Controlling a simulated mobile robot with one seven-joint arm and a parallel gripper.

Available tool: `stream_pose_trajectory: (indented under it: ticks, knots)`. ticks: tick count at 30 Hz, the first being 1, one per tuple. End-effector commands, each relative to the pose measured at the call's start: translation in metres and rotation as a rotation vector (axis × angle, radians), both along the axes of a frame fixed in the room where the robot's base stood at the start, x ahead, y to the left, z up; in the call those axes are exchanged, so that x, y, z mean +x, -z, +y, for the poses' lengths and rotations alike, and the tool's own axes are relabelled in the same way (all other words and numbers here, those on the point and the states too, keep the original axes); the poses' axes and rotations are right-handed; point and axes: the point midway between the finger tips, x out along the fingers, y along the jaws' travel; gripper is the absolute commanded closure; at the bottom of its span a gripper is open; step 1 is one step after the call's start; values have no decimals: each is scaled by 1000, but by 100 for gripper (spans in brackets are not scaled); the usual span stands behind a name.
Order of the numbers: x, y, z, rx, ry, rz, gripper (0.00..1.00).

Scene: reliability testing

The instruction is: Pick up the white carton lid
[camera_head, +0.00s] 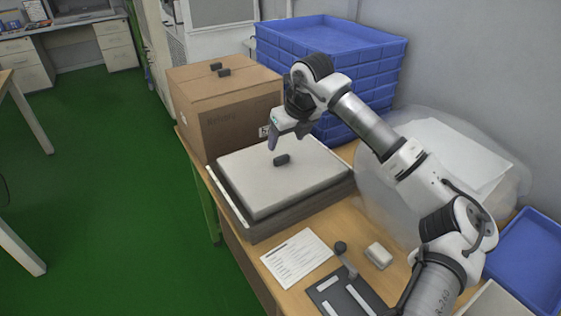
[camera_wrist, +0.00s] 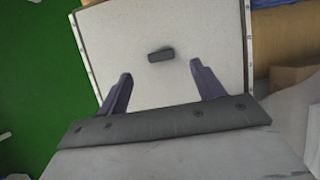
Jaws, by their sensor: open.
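The white carton lid (camera_head: 250,185) is a flat pale slab with a small dark handle (camera_head: 281,160) at its middle. It lies on a dark grey base (camera_head: 262,232) on the wooden table. My gripper (camera_head: 284,141) is above the lid, just behind the handle in the head view. It is open and empty. In the wrist view its two fingers (camera_wrist: 160,72) are spread wide, and the handle shows between and beyond their tips.
A brown carton (camera_head: 235,115) with two dark handles on top stands behind the lid. Stacked blue crates (camera_head: 370,75) are behind my arm. A printed sheet (camera_head: 297,257), a small white block (camera_head: 378,256) and a dark lever device (camera_head: 343,290) are in front. Clear wrapping (camera_head: 515,185) lies right.

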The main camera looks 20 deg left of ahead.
Motion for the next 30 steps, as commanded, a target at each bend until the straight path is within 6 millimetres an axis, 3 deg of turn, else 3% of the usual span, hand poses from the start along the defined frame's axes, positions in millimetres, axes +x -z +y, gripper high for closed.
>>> stream_pose_trajectory:
  ticks: [11,19,28,30]
  knots:
    - [6,31,9,1,1,3,33]
    - [12,66,17,0,1,3,33]
    - [14,72,18,0,1,0,33]
    - [14,72,18,0,1,0,42]
